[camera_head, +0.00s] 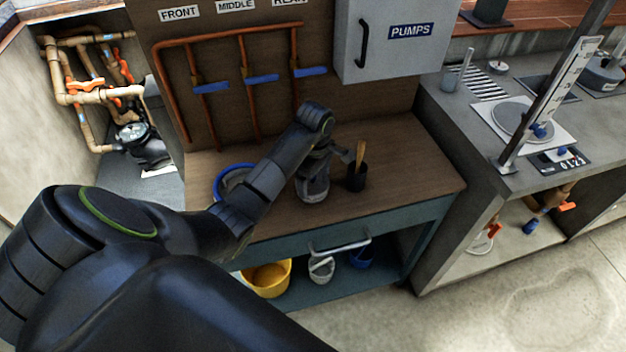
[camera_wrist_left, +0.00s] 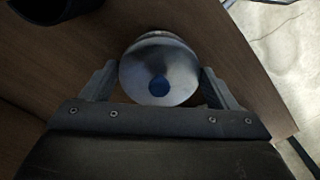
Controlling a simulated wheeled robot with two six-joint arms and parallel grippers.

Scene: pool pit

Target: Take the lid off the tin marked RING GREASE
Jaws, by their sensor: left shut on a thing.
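My left arm reaches over the wooden bench top, and my left gripper (camera_head: 316,170) points down there, largely hidden by its own wrist. In the left wrist view my left gripper (camera_wrist_left: 158,74) has a finger on each side of a round, shiny grey metal lid (camera_wrist_left: 160,55) with a blue spot or knob at its middle, and is shut on it. A grey rounded body, seemingly the tin (camera_head: 313,190), shows below the wrist in the head view. I cannot read any marking on it, nor tell whether lid and tin are apart. My right gripper is not in view.
A black cup (camera_head: 356,179) with a wooden handle stands just right of the gripper. A blue-rimmed round thing (camera_head: 222,178) lies to the left, partly behind my arm. The PUMPS cabinet (camera_head: 392,50) hangs above. The bench top's right side (camera_head: 415,170) is clear.

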